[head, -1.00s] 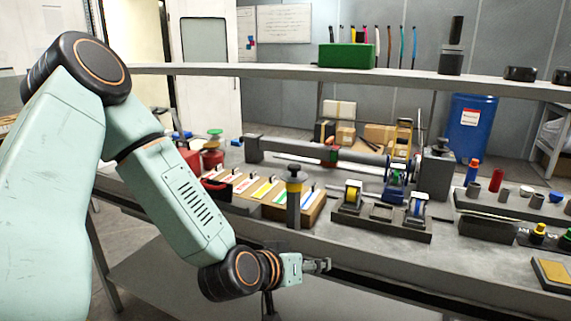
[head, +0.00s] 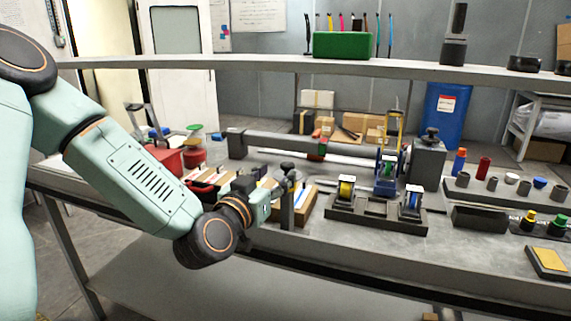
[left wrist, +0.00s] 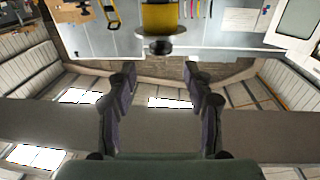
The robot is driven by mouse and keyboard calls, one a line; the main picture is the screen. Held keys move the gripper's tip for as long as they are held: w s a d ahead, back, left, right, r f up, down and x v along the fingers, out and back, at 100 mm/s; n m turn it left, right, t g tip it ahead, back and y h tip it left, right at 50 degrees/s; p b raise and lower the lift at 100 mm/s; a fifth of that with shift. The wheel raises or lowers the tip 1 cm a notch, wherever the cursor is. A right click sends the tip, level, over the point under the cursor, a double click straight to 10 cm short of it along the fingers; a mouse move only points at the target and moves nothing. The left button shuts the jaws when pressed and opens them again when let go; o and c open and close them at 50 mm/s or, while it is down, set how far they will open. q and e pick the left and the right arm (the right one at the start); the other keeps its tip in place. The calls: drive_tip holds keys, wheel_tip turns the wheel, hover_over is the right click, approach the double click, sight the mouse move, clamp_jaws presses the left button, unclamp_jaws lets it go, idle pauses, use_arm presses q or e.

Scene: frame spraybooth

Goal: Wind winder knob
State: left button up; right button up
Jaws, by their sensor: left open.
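The knob (head: 287,167) is dark and sits on top of a short grey post (head: 287,212) at the bench's front edge. My left gripper (head: 293,182) is at the post, just below the knob in the head view, and partly covers it. In the left wrist view, which looks upside down, the open fingers (left wrist: 163,88) stand apart with nothing between them. A dark round knob (left wrist: 159,46) on a yellow body (left wrist: 160,18) lies ahead of the fingertips, centred in the gap. I cannot tell whether a finger touches the post. My right gripper is not in view.
A long grey winder (head: 310,145) with a second dark knob (head: 430,134) stands behind. A spool holder (head: 375,217) is right of the post. A shelf (head: 300,62) runs above.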

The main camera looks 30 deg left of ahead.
sight(287, 164)
use_arm(q)
drive_tip(key=w, duration=0.1)
drive_tip(key=w+b, duration=0.1)
drive_tip(key=w, duration=0.3)
drive_tip(key=shift+w+a+f, duration=0.2)
drive_tip(key=shift+a+f, duration=0.05)
drive_tip(key=shift+a, duration=0.05)
drive_tip(key=shift+w+a+r, duration=0.15)
drive_tip(key=shift+w, duration=0.4)
drive_tip(key=shift+w+a, duration=0.2)
drive_tip(key=shift+w, duration=0.3)
drive_tip(key=shift+s+d, duration=0.1)
drive_tip(key=shift+s, duration=0.1)
drive_tip(key=c, duration=0.3)
clamp_jaws()
